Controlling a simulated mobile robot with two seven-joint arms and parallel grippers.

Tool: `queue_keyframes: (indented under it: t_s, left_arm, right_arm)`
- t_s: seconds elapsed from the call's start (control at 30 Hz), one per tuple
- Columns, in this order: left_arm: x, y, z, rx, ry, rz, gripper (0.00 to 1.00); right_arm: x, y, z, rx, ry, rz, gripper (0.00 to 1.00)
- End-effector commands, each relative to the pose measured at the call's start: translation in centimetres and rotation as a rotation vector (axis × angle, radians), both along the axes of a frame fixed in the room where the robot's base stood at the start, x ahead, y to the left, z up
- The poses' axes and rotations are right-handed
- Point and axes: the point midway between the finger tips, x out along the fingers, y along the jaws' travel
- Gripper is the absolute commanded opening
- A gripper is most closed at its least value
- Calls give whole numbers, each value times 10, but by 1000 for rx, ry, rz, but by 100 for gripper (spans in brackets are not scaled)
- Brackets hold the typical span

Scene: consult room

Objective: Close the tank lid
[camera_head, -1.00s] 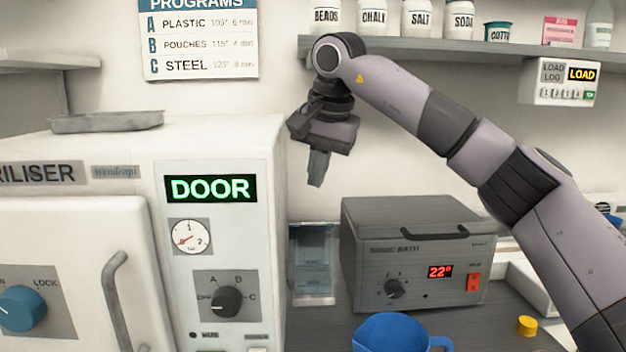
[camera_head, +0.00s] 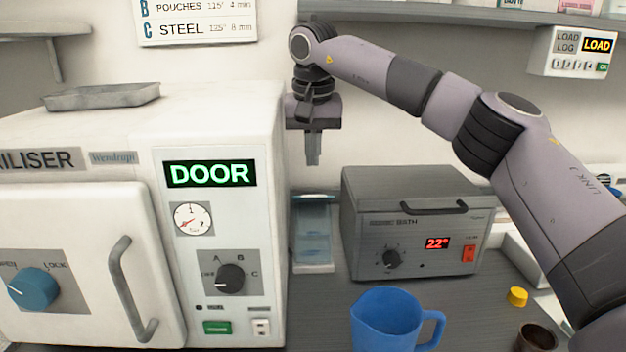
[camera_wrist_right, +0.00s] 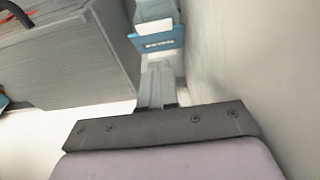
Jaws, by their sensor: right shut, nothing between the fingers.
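The grey bath unit (camera_head: 410,235) stands on the counter, its flat top (camera_head: 400,185) down and a dark handle (camera_head: 434,207) at the front edge. A narrow pale container with blue panels (camera_head: 313,232) stands between it and the steriliser; it also shows in the right wrist view with a blue label (camera_wrist_right: 158,42). I cannot tell which one is the tank, nor how the narrow container's lid stands. My right gripper (camera_head: 313,162) is shut and empty, pointing down above the narrow container, apart from it. My left gripper is out of view.
The white steriliser (camera_head: 225,130) stands close on the left, with a metal tray (camera_head: 103,96) on top. A blue jug (camera_head: 385,320), a yellow cap (camera_head: 517,296) and a dark cup (camera_head: 537,337) are in front. A shelf (camera_head: 430,15) runs along the wall above.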

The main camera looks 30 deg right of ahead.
Motion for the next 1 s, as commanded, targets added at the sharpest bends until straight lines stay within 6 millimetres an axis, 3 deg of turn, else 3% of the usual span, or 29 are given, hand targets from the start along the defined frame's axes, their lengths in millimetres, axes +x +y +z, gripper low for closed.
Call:
queue_keyframes:
  t_s: [0.07,0.4,1.0]
  left_arm:
    - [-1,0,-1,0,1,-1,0]
    - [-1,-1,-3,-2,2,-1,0]
    - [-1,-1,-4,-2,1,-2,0]
  right_arm:
    - [1,-1,-17,0,2,0,0]
    - [-14,8,-40,-1,-1,0,0]
    - [-17,10,-46,-2,-6,-1,0]
